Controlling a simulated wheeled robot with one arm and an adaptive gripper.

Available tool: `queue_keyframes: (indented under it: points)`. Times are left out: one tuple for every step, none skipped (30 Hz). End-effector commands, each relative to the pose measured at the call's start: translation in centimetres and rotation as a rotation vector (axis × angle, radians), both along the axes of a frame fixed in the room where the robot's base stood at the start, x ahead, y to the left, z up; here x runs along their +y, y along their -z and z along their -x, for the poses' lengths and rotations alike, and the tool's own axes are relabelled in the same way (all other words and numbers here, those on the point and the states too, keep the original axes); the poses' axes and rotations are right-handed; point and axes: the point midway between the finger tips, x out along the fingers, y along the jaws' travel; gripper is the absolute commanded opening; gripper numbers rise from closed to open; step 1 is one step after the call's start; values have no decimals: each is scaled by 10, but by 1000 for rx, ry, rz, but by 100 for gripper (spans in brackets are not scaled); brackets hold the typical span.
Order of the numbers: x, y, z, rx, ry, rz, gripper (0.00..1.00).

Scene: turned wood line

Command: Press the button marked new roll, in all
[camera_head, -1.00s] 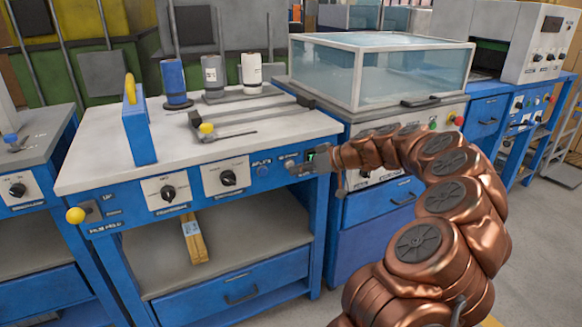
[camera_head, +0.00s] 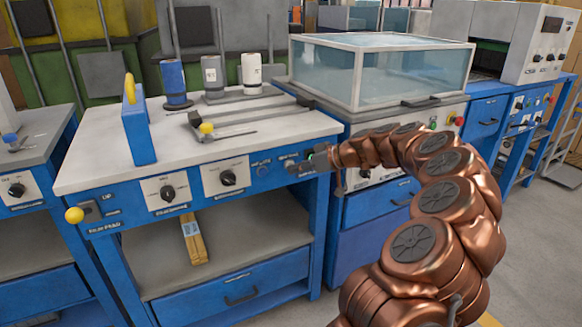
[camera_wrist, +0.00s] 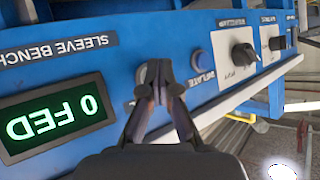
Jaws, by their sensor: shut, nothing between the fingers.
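My gripper (camera_head: 296,168) is shut and empty at the right part of the blue bench's front panel (camera_head: 228,196). In the wrist view its closed fingertips (camera_wrist: 157,68) are close to the panel, over part of a pale round fitting (camera_wrist: 137,98). I cannot tell whether they touch it. A blue round button (camera_wrist: 201,60) is just right of the fingertips, and it also shows in the head view (camera_head: 262,171). Labels sit beside both; no marking "new roll" is legible. A lit green display (camera_wrist: 52,117) reads "0 FED", upside down, near a "SLEEVE BENCH" plate (camera_wrist: 66,47).
Two black dials (camera_head: 168,193) (camera_head: 228,178) and a yellow-knobbed lever (camera_head: 75,215) are on the panel further left. A blue roll (camera_head: 174,82), a grey roll (camera_head: 213,73) and a white roll (camera_head: 251,72) stand on the benchtop. A glass-walled tank (camera_head: 415,75) stands to the right.

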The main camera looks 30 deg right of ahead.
Motion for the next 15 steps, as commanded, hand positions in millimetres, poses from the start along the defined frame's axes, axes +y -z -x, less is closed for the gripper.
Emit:
queue_keyframes:
  points:
    - [0, 0, 0, 0, 0, 0, 0]
    - [0, 0, 0, 0, 0, 0, 0]
    - [0, 0, 0, 0, 0, 0, 0]
    - [0, 0, 0, 0, 0, 0, 0]
    - [0, 0, 0, 0, 0, 0, 0]
    - [0, 0, 1, 0, 0, 0, 0]
    - [0, 1, 1, 0, 0, 0, 0]
    - [0, 1, 2, -1, 0, 0, 0]
    - [1, 1, 3, -1, -1, -1, 0]
    - [1, 1, 4, -1, -1, -1, 0]
    - [1, 2, 5, -1, -1, -1, 0]
    - [1, 2, 7, -1, -1, -1, 0]
    - [1, 3, 9, 0, -1, -1, 0]
    - [2, 3, 10, 0, -1, -1, 0]
    - [2, 3, 12, 1, 0, -1, 0]
